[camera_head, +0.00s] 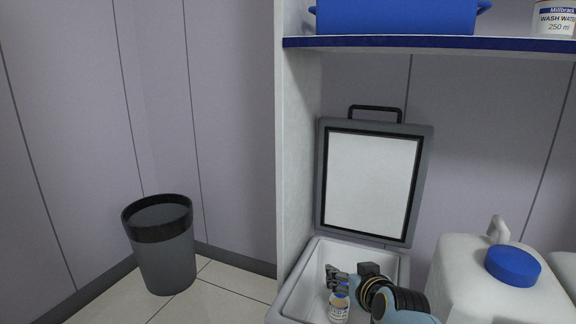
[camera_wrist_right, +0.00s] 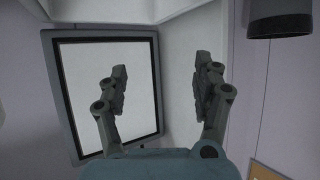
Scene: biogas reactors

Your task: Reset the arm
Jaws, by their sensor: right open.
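My right gripper (camera_head: 333,273) is over the open grey-white cooler box (camera_head: 291,292) at the bottom of the head view. In the right wrist view its two fingers (camera_wrist_right: 161,78) stand wide apart with nothing between them. A small labelled bottle with a blue and white top (camera_head: 339,308) is in the box, just below the gripper in the picture. Whether the gripper touches the bottle or box cannot be told. My left gripper is not in view.
The box's raised lid (camera_head: 427,160) stands behind my gripper and shows in the wrist view (camera_wrist_right: 60,85). A white jug with a blue cap (camera_head: 470,270) is to the right. A blue-edged shelf (camera_head: 430,43) hangs above. A dark bin (camera_head: 165,262) stands on the left floor.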

